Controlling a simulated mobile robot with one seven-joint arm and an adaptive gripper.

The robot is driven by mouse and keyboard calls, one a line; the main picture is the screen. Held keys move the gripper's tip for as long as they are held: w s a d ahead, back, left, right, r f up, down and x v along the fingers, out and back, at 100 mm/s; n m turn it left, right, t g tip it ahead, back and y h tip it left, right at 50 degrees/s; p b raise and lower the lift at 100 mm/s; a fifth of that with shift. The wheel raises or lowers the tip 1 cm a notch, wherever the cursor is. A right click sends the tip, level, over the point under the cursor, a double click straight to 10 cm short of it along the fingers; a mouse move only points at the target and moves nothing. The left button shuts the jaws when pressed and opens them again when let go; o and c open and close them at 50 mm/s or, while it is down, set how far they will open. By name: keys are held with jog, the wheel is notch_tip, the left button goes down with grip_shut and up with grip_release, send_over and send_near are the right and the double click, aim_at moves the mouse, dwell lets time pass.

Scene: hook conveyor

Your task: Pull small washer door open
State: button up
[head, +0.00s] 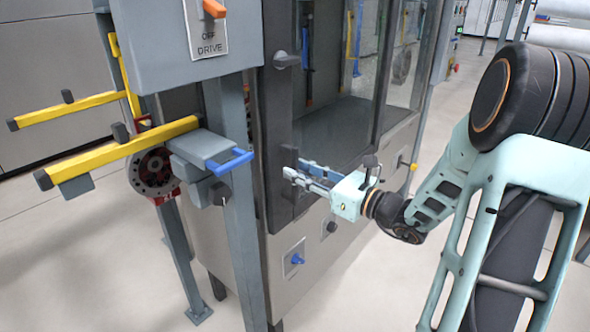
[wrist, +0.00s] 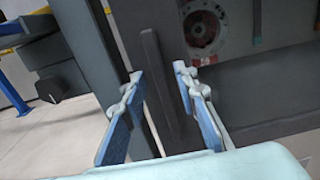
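The washer door (head: 279,180) is a dark-framed panel with a window on the front of the grey cabinet. It looks shut. A dark upright bar, which looks like the door handle (wrist: 153,75), stands in the middle of the wrist view. My gripper (head: 303,174) is in front of the lower part of the door in the head view. In the wrist view my gripper (wrist: 158,80) is open, with one blue-padded finger on each side of the bar. I cannot tell whether either finger touches it.
A grey post with an OFF/DRIVE box (head: 190,40) and yellow rails (head: 120,150) stands left of the cabinet. A blue lever (head: 230,162) sticks out from it. A blue knob (head: 296,259) and a dark knob (head: 332,227) are below the door. The floor (head: 370,290) in front is clear.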

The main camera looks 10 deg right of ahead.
jog(key=shift+x, duration=1)
jog(key=shift+c, duration=0.3)
grip_shut()
